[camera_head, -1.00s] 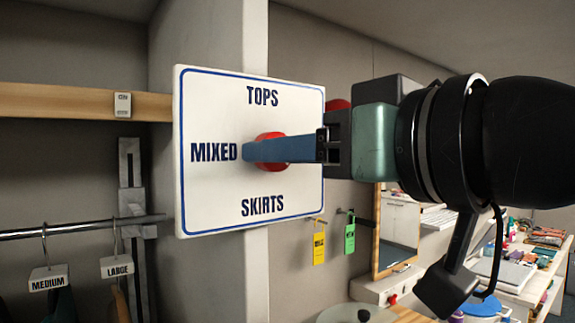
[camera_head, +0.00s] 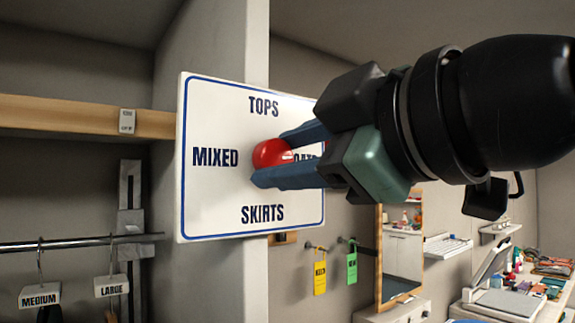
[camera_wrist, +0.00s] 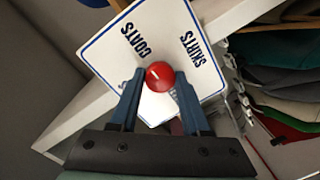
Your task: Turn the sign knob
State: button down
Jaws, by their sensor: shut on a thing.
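The sign (camera_head: 215,115) is a white square board with a blue border, also in the wrist view (camera_wrist: 105,55). It reads TOPS at top, MIXED at left, SKIRTS at bottom and COATS at right, partly covered by my gripper. The round red knob (camera_head: 270,153) sits at its centre, and it also shows in the wrist view (camera_wrist: 160,77). A small white mark on the knob faces the COATS side. My gripper (camera_head: 277,157) comes from the right, tilted, its blue fingers shut on the knob, one above and one below in the head view.
A clothes rail (camera_head: 80,242) with MEDIUM and LARGE tags hangs at left below a wooden shelf edge (camera_head: 75,120). Yellow (camera_head: 320,277) and green (camera_head: 352,267) tags hang on the wall below the sign. A mirror (camera_head: 402,240) and cluttered table (camera_head: 510,305) stand at right.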

jog(key=n+b, duration=0.1)
jog(key=n, duration=0.3)
jog(key=shift+h, duration=0.3)
jog(key=n+b, duration=0.1)
jog(key=n, duration=0.2)
jog(key=shift+n+t, duration=0.3)
jog(key=shift+n, duration=0.1)
jog(key=n, duration=0.4)
jog(key=shift+b, duration=0.4)
jog(key=shift+n+t, duration=0.3)
jog(key=shift+n, duration=1.7)
jog(key=shift+a, duration=0.1)
jog(key=shift+c, duration=1.8)
grip_release()
jog(key=shift+s, duration=0.1)
